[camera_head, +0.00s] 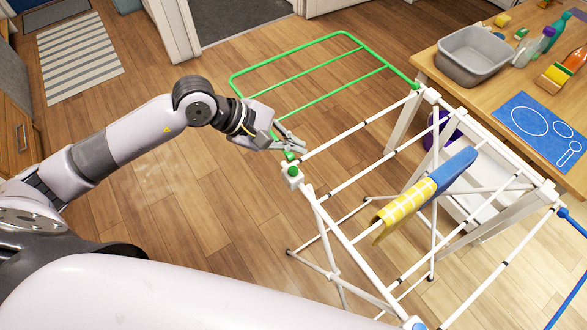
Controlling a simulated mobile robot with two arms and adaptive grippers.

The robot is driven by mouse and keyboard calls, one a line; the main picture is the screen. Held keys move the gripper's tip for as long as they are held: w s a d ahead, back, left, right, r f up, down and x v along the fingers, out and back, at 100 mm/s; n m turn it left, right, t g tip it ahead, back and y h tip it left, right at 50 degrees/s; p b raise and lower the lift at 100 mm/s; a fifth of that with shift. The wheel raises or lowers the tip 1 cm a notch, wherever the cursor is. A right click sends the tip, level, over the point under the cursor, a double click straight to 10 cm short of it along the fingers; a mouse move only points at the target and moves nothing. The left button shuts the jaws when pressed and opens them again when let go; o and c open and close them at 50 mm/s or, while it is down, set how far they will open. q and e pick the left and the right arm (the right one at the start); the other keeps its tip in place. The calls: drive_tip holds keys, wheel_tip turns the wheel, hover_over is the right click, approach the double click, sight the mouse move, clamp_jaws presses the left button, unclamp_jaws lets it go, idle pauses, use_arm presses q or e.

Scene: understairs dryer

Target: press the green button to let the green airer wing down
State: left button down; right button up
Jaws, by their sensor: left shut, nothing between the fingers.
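The green airer wing (292,52) extends from that end of the airer toward the back of the room. Its exact tilt is hard to tell from this angle. My left gripper (298,143) is shut and empty. In the picture its fingertips lie just above the button, over the wing's near hinge end. I cannot tell whether they touch the frame. My right gripper is not in view.
A yellow and blue cloth (405,207) hangs over the airer's rails (366,178). A wooden table (441,79) with a grey basin (474,54), bottles and a blue mat (542,128) stands at the right. A blue wing (568,303) is at the right edge. Wooden floor at left is clear.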

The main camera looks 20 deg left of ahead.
use_arm(q)
drive_tip(key=b, duration=0.3)
hover_over(293, 173)
wheel_tip(293, 173, down, 7)
drive_tip(key=shift+r, duration=0.2)
drive_tip(key=shift+f+b, duration=0.5)
drive_tip(key=shift+b, duration=0.15)
idle(0.5)
drive_tip(key=shift+f+b, duration=0.4)
drive_tip(key=shift+b, duration=0.35)
